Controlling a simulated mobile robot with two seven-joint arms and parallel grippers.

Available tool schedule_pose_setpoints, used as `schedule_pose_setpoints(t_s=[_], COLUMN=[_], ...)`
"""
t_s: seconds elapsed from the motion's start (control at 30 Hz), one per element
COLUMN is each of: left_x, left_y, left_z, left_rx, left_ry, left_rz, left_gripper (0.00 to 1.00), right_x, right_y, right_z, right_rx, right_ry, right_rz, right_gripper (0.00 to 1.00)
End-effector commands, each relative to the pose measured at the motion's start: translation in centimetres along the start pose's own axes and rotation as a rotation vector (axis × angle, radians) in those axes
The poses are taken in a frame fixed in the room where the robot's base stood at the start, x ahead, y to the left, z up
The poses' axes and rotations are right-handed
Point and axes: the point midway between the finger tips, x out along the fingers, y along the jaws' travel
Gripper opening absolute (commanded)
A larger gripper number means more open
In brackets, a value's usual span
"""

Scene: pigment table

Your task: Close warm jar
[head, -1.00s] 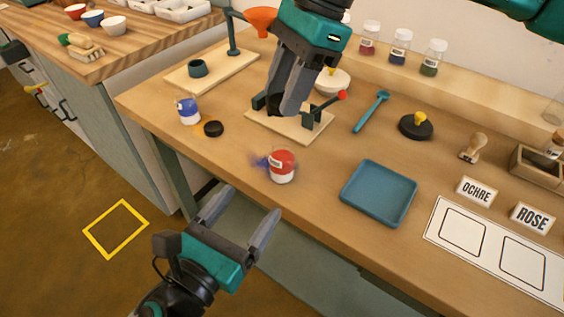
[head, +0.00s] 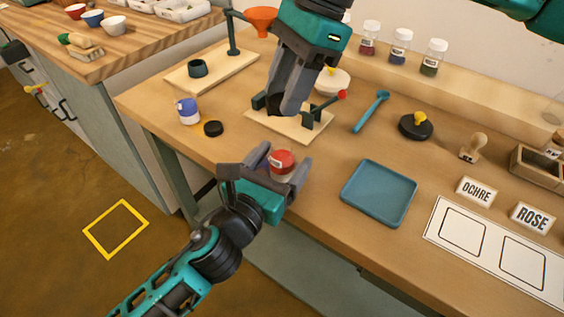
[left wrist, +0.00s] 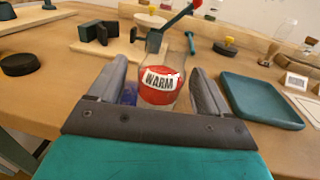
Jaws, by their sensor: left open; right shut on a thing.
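The warm jar (head: 282,163) is a small clear jar with red contents, upright near the table's front edge. My right gripper (head: 283,104) points down above the board with the lever press and is shut on a small dark thing that looks like a black lid, mostly hidden by the fingers. Another black lid (head: 213,128) lies on the table beside the blue jar (head: 187,111).
A blue tray (head: 379,193) lies to the right of the warm jar. The lever press board (head: 305,129) stands behind it, partly under my right gripper. A blue-violet powder patch (left wrist: 129,93) shows beside the jar. A blue spoon (head: 371,111) and a black disc with yellow knob (head: 415,127) lie further right.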

Motion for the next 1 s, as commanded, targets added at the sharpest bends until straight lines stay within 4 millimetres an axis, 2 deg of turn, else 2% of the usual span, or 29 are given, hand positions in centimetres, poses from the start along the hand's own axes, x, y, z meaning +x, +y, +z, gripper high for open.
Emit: schedule_pose_setpoints(t_s=[0.37,1.0], left_x=[0.44,0.41], left_y=[-0.01,0.00], left_z=[-0.02,-0.02], left_rx=[0.001,0.001], left_ry=[0.001,0.001], left_rz=[-0.001,0.000], left_gripper=[0.78,0.17], right_x=[0.00,0.00], right_y=[0.00,0.00], right_z=[0.01,0.01], right_rx=[0.000,0.000], right_ry=[0.000,0.000], right_rz=[0.000,0.000], right_gripper=[0.15,0.15])
